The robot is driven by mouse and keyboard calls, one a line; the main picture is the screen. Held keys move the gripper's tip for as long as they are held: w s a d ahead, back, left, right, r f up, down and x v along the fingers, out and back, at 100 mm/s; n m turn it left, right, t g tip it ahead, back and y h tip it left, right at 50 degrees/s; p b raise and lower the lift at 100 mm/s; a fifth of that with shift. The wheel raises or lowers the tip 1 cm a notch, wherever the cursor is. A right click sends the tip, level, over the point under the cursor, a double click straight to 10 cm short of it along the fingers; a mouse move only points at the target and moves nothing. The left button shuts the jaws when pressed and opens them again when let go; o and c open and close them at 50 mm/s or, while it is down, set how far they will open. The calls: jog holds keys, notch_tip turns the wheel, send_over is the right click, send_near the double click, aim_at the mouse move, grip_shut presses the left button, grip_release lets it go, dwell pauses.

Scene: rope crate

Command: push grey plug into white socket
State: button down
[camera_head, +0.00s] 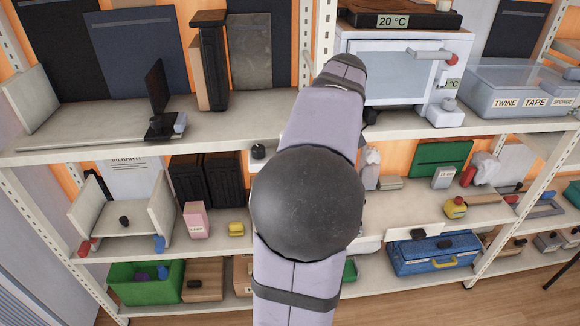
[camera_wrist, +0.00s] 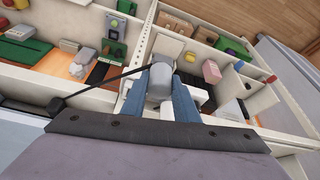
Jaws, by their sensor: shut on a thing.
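In the wrist view my gripper (camera_wrist: 159,76) has its two blue fingers closed around a grey plug (camera_wrist: 160,88). A black cord (camera_wrist: 98,88) runs from near the plug to a dark block at the left. A white block (camera_wrist: 196,107) shows beside and behind the right finger; I cannot tell whether it is the white socket. In the camera_head view my arm hides the gripper and the plug. A small white piece with a dark knob (camera_head: 258,152) shows at the upper shelf's front edge, left of my arm. No socket opening is clear in either view.
A white oven-like box (camera_head: 388,72) and a clear bin (camera_head: 515,92) stand on the upper shelf (camera_head: 90,137). A green crate (camera_head: 147,290) and a blue toolbox (camera_head: 432,254) are low down. Shelf uprights and loose items crowd around my arm.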

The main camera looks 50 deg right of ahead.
jog(key=shift+s+d+r, duration=0.2)
jog(key=shift+s+r, duration=0.15)
jog(key=shift+s, duration=0.05)
jog(key=shift+w+d+r+p, duration=0.1)
jog(key=shift+d+p, duration=0.1)
jog(key=shift+p, duration=0.1)
jog(key=w+d+p, duration=0.2)
jog(key=d+p, duration=0.1)
jog(key=w+d+p, duration=0.2)
jog(key=p, duration=0.1)
jog(key=w+d+p, duration=0.2)
jog(key=d+p, duration=0.1)
jog(key=shift+w+d, duration=0.2)
jog(key=shift+d, duration=0.15)
jog(key=shift+w+d, duration=0.2)
jog(key=shift+d, duration=0.05)
dwell(0.3)
jog(key=shift+f+b, duration=0.8)
jog(key=shift+f, duration=0.7)
dwell(2.8)
